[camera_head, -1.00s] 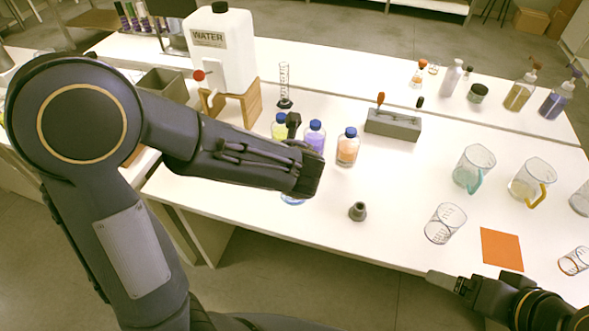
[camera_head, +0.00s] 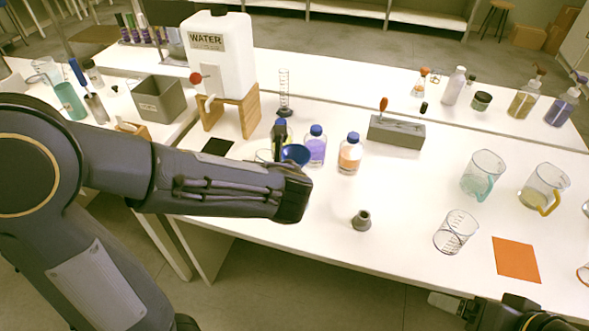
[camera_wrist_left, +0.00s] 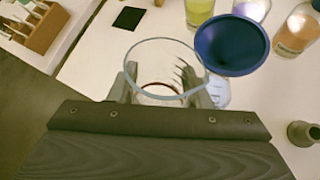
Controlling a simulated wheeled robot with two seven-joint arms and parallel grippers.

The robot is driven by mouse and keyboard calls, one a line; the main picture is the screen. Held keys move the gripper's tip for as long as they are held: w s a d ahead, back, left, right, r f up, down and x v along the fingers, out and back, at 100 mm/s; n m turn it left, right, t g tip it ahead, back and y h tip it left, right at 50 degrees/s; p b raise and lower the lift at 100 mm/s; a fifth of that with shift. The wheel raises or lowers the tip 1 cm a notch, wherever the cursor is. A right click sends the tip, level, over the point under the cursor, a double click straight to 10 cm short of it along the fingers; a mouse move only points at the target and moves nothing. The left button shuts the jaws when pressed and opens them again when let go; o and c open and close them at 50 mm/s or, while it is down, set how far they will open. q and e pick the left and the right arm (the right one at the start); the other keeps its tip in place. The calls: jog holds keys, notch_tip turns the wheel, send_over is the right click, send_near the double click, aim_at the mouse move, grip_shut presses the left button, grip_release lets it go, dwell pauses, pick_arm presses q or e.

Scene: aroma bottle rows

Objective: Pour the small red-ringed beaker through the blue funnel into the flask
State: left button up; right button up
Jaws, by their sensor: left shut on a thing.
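My left gripper (camera_wrist_left: 165,92) is shut on a clear glass beaker (camera_wrist_left: 150,56) with a reddish ring low on it. I look into its open mouth in the left wrist view. The blue funnel (camera_wrist_left: 231,45) is just right of the beaker; it also shows in the head view (camera_head: 296,154) behind my left wrist. Clear glass of the flask (camera_wrist_left: 217,92) shows under the funnel; most of it is hidden. I see no pouring stream. My right gripper (camera_head: 446,303) is at the bottom edge, away from these things; its jaw state is unclear.
Yellow, purple (camera_head: 316,146) and orange (camera_head: 350,153) bottles stand close behind the funnel. A small grey cone-shaped piece (camera_head: 362,221) and an empty beaker (camera_head: 455,232) stand farther right. An orange mat (camera_head: 516,260) lies near the front edge. The water tank (camera_head: 220,55) stands behind.

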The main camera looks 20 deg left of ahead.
pick_arm(q)
jog(key=shift+s+a+f+n+t+h+b, duration=0.15)
jog(key=shift+s+f+n+t+b, duration=0.25)
jog(key=shift+b, duration=1.15)
jog(key=shift+s+a+f+n+t+h+b, duration=0.15)
jog(key=shift+f+t+b, duration=0.35)
jog(key=shift+b, duration=1.05)
jog(key=shift+s+a+f+n+t+b, duration=0.25)
jog(key=shift+f+b, duration=0.35)
jog(key=shift+b, duration=0.95)
jog(key=shift+s+f+t+b, duration=0.1)
jog(key=shift+s+t+b, duration=0.25)
jog(key=shift+b, duration=0.5)
jog(key=shift+w, duration=0.1)
jog(key=s+a+r+p, duration=0.2)
jog(key=s+r+p, duration=0.2)
jog(key=r+p, duration=0.1)
jog(key=shift+s+a+p, duration=0.2)
jog(key=shift+a+p, duration=0.1)
jog(key=shift+p, duration=0.3)
